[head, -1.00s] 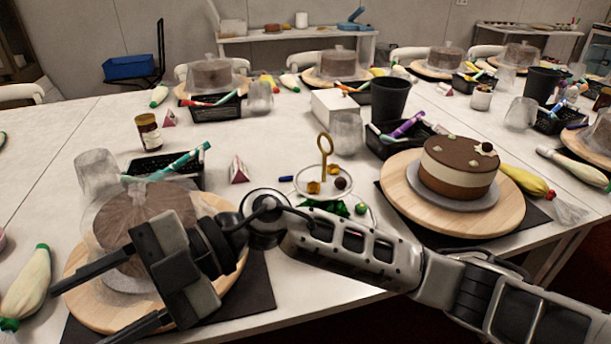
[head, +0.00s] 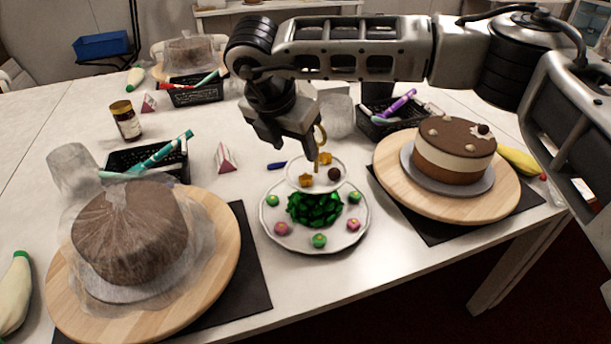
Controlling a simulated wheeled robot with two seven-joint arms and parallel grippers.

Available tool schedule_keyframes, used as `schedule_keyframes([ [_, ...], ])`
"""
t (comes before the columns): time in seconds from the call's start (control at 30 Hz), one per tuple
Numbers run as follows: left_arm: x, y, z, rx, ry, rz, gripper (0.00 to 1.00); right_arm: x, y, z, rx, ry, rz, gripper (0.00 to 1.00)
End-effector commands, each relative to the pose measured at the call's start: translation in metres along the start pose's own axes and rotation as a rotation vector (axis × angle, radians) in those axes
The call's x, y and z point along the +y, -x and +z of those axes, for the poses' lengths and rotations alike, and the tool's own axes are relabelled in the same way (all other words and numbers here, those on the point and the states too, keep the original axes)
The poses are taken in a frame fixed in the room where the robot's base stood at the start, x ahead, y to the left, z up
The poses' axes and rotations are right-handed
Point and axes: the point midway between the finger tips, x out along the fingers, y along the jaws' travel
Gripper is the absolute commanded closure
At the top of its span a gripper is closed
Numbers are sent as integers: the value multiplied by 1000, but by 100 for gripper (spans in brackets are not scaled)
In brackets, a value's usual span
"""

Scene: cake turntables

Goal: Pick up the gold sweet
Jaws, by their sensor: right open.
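Two gold sweets, one in front (head: 306,180) and one behind (head: 325,158), sit on the small upper tier (head: 296,170) of a two-tier stand, with a dark round sweet (head: 334,173) beside them. The lower plate (head: 275,236) holds green wrapped sweets (head: 314,208) in the middle and pink and green ones around the rim. My right gripper (head: 312,153) is open and points down just above the upper tier, by the stand's gold handle, which it partly hides. I cannot tell whether its fingers touch anything. My left gripper is out of view.
A wrapped brown cake (head: 130,235) on a wooden turntable (head: 215,262) stands at the left. A layered cake (head: 453,150) on another turntable (head: 508,190) stands at the right. Black baskets (head: 178,165) and a jar (head: 126,121) lie behind. Table around the stand's front is clear.

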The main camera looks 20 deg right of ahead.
Motion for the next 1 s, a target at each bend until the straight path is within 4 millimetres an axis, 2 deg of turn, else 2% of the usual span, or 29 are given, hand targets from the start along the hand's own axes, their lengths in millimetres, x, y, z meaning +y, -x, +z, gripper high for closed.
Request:
schedule_keyframes([
  [0.1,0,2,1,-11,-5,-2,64,0,-22,0,2,1,-2,48],
  [0.2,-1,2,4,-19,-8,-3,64,0,-35,0,1,1,0,48],
  [0.43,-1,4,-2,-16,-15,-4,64,-2,-50,1,2,2,-1,48],
  [0.57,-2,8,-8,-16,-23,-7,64,-5,-69,3,2,3,-2,48],
  [0.7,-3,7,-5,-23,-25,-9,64,-4,-88,2,2,2,1,48],
  [1.0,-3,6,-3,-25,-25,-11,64,-4,-95,2,1,3,2,48],
])
